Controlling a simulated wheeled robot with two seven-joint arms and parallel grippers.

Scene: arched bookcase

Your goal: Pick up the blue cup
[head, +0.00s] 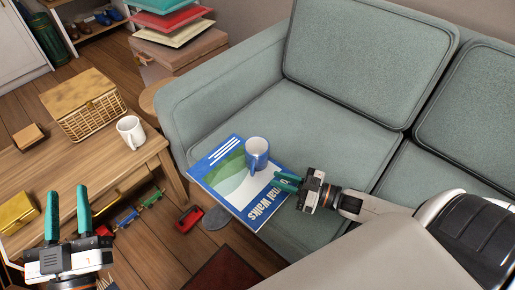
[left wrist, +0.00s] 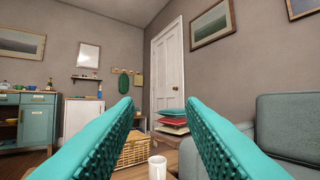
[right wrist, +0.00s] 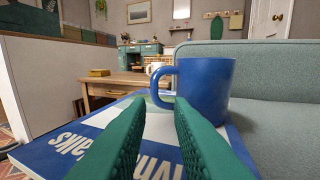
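The blue cup (head: 257,150) stands upright on a large blue, green and white book (head: 225,185) on the sofa seat. My right gripper (head: 277,182) is open and empty, low over the book. Its fingertips are a little short of the cup's handle. My left gripper (head: 67,192) is open and empty, raised near the wooden table at the left.
The grey-green sofa (head: 340,45) has a backrest behind the cup and an armrest at left. The wooden table (head: 60,175) holds a white mug (head: 131,132) and a wicker basket (head: 88,112). Toys, including a red one (head: 188,219), lie on the floor.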

